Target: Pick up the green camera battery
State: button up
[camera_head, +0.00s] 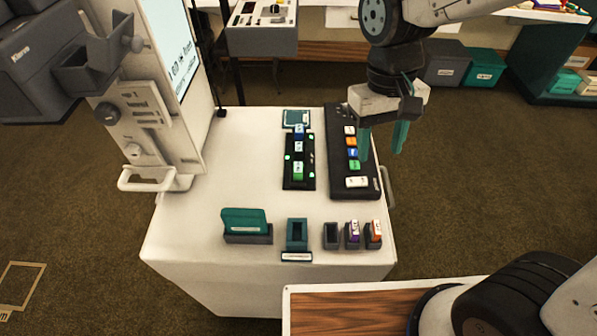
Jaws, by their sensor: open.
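Two small green blocks show, and I cannot tell which is the camera battery. One green block (298,170) sits at the near end of the left black tray (288,184). The other green block (354,165) sits in the right black tray (338,118), between a blue block (352,153) and a white block (357,182). My gripper (382,143) has two teal fingers, spread apart and pointing down. It is above the right part of the right tray, to the right of both green blocks. Nothing shows between the fingers, which cover some of the right tray's edge.
The trays lie on a white cabinet top (225,180). Along its front stand a teal piece in a dark holder (247,238), a teal holder (297,233) and several small dark cups (331,236). A white machine with a screen (150,120) rises at the left. The left middle top is clear.

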send_over(299, 167)
jog(key=s+d, duration=0.3)
jog(key=s, duration=0.2)
notch_tip(299, 167, down, 10)
jog(key=w+a, duration=0.1)
jog(key=w+a+m+t, duration=0.1)
jog(key=w, duration=0.1)
jog(key=w+a+m, duration=0.1)
jog(key=shift+w+a+f+y, duration=0.25)
jog(key=shift+a+f+y, duration=0.05)
jog(key=shift+a+f, duration=0.1)
jog(key=shift+w+a+m+t, duration=0.1)
jog(key=shift+w+m+t, duration=0.1)
jog(key=shift+m+t, duration=0.25)
jog(key=f, duration=0.7)
jog(key=shift+d+f, duration=0.35)
jog(key=shift+d, duration=0.05)
grip_shut()
jog(key=shift+w+r, duration=0.1)
jog(key=shift+r, duration=0.1)
